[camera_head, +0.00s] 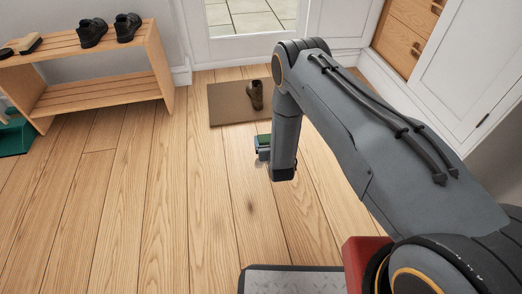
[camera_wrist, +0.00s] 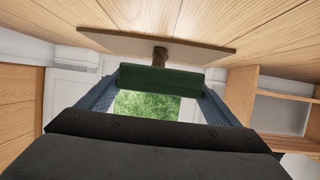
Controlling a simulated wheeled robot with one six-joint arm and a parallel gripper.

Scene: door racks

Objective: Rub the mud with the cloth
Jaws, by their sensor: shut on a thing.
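My gripper (camera_head: 264,153) is low over the wooden floor, in front of the doormat and partly hidden by my arm. It is shut on a green cloth (camera_head: 264,141), which also shows as a dark green strip between the two fingers in the wrist view (camera_wrist: 160,79). I cannot tell whether the cloth touches the floor. A small, faint dark mark (camera_head: 250,207) lies on the floorboards nearer to me than the gripper. I cannot tell whether it is mud or a knot in the wood.
A brown doormat (camera_head: 229,108) with a single brown boot (camera_head: 255,95) lies before the glazed door. A wooden shoe rack (camera_head: 100,88) with black shoes (camera_head: 127,27) stands at the left, near a green dustpan (camera_head: 14,136). White cabinets (camera_head: 474,70) line the right. The middle floor is clear.

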